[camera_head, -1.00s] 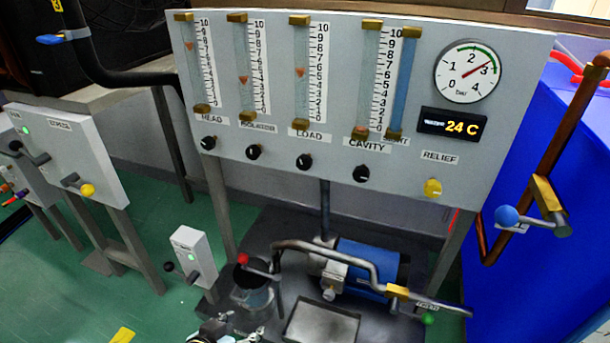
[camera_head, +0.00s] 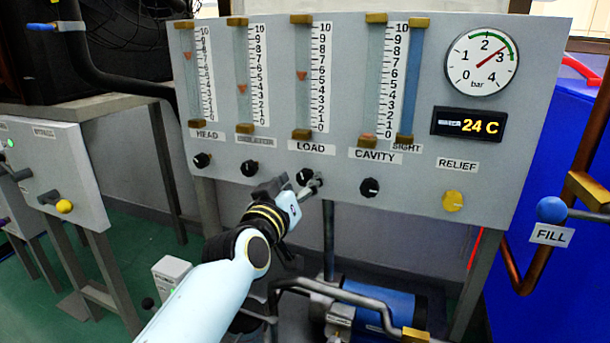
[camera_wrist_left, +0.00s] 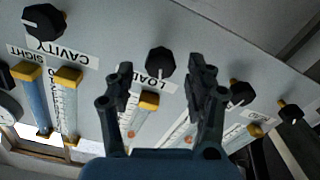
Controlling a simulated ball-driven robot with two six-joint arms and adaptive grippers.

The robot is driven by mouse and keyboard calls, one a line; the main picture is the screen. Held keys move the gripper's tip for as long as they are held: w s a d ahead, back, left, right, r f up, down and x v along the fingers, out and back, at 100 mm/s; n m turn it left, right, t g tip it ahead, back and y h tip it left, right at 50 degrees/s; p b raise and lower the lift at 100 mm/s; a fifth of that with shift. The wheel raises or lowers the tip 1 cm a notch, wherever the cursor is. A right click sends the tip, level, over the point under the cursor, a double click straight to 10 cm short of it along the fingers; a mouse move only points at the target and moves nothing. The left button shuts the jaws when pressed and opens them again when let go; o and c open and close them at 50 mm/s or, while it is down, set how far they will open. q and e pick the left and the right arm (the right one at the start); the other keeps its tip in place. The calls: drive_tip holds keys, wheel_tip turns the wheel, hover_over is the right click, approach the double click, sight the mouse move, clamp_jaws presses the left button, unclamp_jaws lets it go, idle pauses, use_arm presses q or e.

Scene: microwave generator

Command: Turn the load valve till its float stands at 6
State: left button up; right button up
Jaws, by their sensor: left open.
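The load valve is a black knob (camera_head: 306,176) under the LOAD label on the grey panel. In the left wrist view the knob (camera_wrist_left: 160,61) shows between the spread fingers, apart from both. The orange load float (camera_head: 302,75) stands between 5 and 6, closer to 5, in its tube. My right gripper is not in view.
The cavity knob (camera_head: 370,188) is to the right and a second black knob (camera_head: 250,167) to the left, both close to my gripper. A yellow relief knob (camera_head: 453,201) is further right. A blue pump (camera_head: 385,302) and bent pipe lie below the panel.

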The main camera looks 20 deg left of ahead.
sight(303, 179)
use_arm(q)
drive_tip(key=shift+w, duration=1.7)
drive_tip(key=shift+c, duration=0.3)
clamp_jaws()
drive_tip(key=shift+n, duration=0.3)
drive_tip(key=shift+o, duration=0.3)
unclamp_jaws()
